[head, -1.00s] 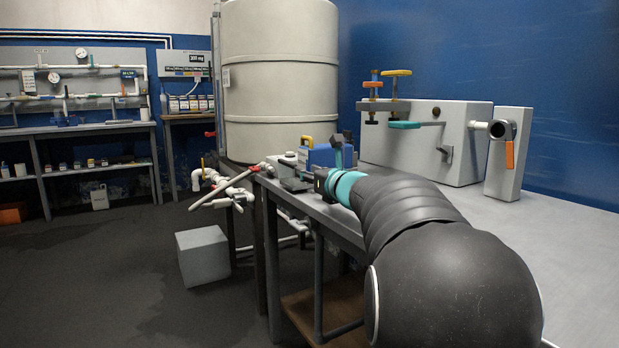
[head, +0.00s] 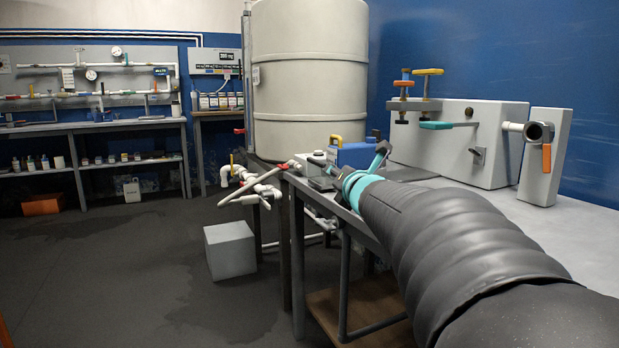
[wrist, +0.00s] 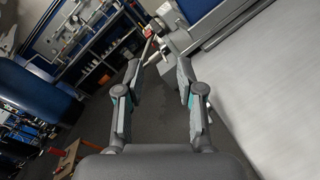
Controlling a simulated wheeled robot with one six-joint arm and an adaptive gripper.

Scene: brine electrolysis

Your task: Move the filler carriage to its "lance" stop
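A blue block with a yellow handle (head: 356,154) stands at the far end of the bench, beside a small grey-white unit (head: 317,158); I cannot tell for sure which part is the filler carriage. In the wrist view, part of the blue block (wrist: 198,10) shows at the top, beyond my gripper. My gripper (wrist: 159,76) is open, with nothing between its fingers. In the head view, my gripper (head: 366,170) is just in front of the blue block, apart from it as far as I can see. The stop labels are not readable.
The grey bench top (head: 590,235) is clear along the right. A large grey housing (head: 470,150) with colored handles stands at the back. White pipes (head: 250,187) with a red-tipped lever jut from the bench's far end. A pale tank (head: 308,80) stands behind, a grey cube (head: 230,250) on the floor.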

